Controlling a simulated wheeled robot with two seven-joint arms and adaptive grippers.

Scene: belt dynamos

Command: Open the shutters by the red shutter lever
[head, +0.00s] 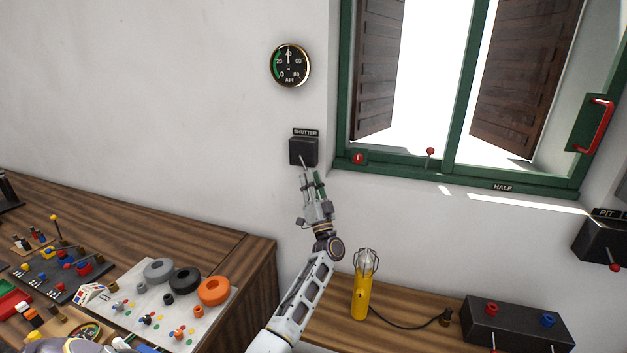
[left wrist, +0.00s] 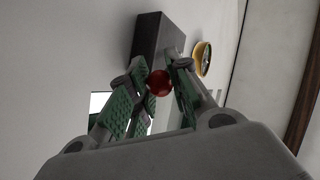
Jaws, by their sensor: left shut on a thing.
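The black box labelled SHUTTER (head: 303,151) is fixed to the white wall left of the window; it also shows in the left wrist view (left wrist: 152,40). The red ball knob of the shutter lever (left wrist: 159,83) sits between the fingers of my left gripper (head: 311,180), which is shut on it just below the box. In the head view the fingers hide the knob. The brown wooden left shutter (head: 378,65) and right shutter (head: 523,70) stand swung apart, with bright light between them. My right gripper is not in view.
A round AIR gauge (head: 290,65) hangs above the box. A red knob (head: 430,152) stands on the green window sill, and a red handle (head: 600,125) is at the right. Below are a yellow lamp (head: 361,290), a black control box (head: 515,325) and a cluttered bench (head: 200,225).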

